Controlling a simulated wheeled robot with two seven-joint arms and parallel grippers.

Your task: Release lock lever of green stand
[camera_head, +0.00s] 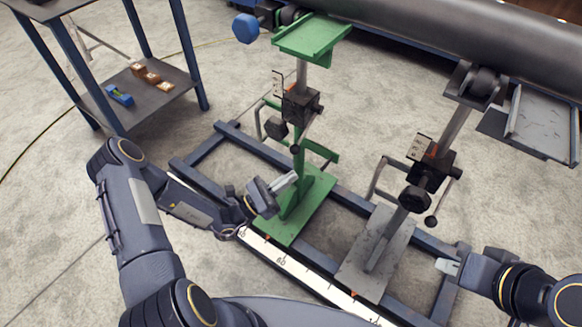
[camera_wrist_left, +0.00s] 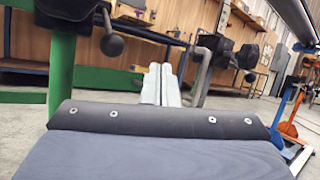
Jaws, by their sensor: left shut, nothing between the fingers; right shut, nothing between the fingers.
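The green stand (camera_head: 291,211) stands upright on a blue-grey floor frame, with a green top plate (camera_head: 312,40) and a black clamp block (camera_head: 301,104) on its post. A lever with a black ball end (camera_head: 295,150) hangs from the block; a ball-ended lever (camera_wrist_left: 112,45) also shows in the left wrist view, left of and above my fingertips. My left gripper (camera_head: 290,181) is shut and empty, low beside the green post and below the lever ball. Its closed fingers (camera_wrist_left: 162,83) point forward in the wrist view, right of the green post (camera_wrist_left: 62,72). My right gripper (camera_head: 447,266) is shut and empty near the grey stand.
A grey stand (camera_head: 378,250) with its own clamp block and ball lever stands to the right. A large dark pipe (camera_head: 440,35) runs across the top. A ruler strip (camera_head: 300,272) lies along the frame's front. A shelf table (camera_head: 150,95) with small blocks stands left.

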